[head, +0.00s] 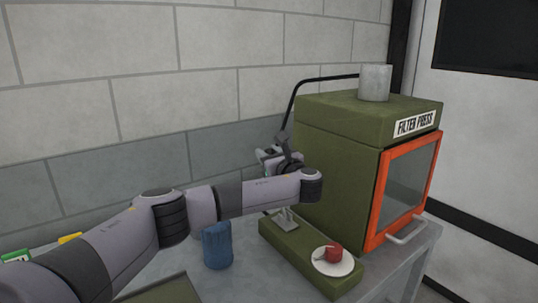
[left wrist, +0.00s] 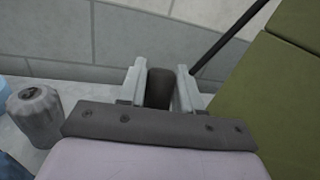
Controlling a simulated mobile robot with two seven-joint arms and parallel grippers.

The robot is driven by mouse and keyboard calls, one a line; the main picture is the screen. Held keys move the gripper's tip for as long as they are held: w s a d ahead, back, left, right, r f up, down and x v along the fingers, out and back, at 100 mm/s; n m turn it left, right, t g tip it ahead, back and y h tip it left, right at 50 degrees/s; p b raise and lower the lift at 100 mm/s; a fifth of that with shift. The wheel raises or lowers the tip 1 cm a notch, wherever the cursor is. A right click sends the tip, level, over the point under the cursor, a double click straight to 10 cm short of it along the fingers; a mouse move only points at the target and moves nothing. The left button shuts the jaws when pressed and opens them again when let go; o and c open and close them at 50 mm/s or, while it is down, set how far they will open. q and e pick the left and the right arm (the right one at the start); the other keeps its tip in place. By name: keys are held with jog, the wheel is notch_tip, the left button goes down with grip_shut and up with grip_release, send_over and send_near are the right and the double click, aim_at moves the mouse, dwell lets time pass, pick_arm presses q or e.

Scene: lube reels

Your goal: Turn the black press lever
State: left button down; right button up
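The black press lever (head: 328,79) is a thin bent bar on the olive filter press (head: 335,165). It runs left along the press top, then bends down toward my left gripper (head: 272,157). In the left wrist view its bar (left wrist: 230,40) slopes down to the fingers. A dark, rounded grip (left wrist: 159,88) sits between the two fingertips of my left gripper (left wrist: 160,90). The fingers look closed on both sides of this grip, with little or no gap. The lever's lower end is partly hidden by my gripper in the head view. My right gripper is out of view.
A blue container (head: 217,246) stands below my left forearm. An olive block with a white disc and red knob (head: 334,251) stands in front of the press. A grey cylinder (head: 374,83) is on the press. A ridged grey object (left wrist: 36,112) is left of my gripper.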

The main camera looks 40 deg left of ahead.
pick_arm(q)
jog(key=shift+s+d+r+t+y, duration=0.15)
jog(key=shift+d+t+y, duration=0.1)
jog(key=shift+d, duration=0.2)
jog(key=shift+s+d+r+t+y, duration=0.15)
jog(key=shift+d+t+y, duration=0.1)
jog(key=shift+d, duration=0.15)
jog(key=s+d+m+t+y, duration=0.1)
jog(key=s+d+t+y, duration=0.1)
jog(key=d, duration=0.6)
jog(key=shift+s+d+r+m+t+y+b, duration=0.35)
jog(key=shift+t+y, duration=0.35)
jog(key=shift+y, duration=0.6)
jog(key=shift+w, duration=0.15)
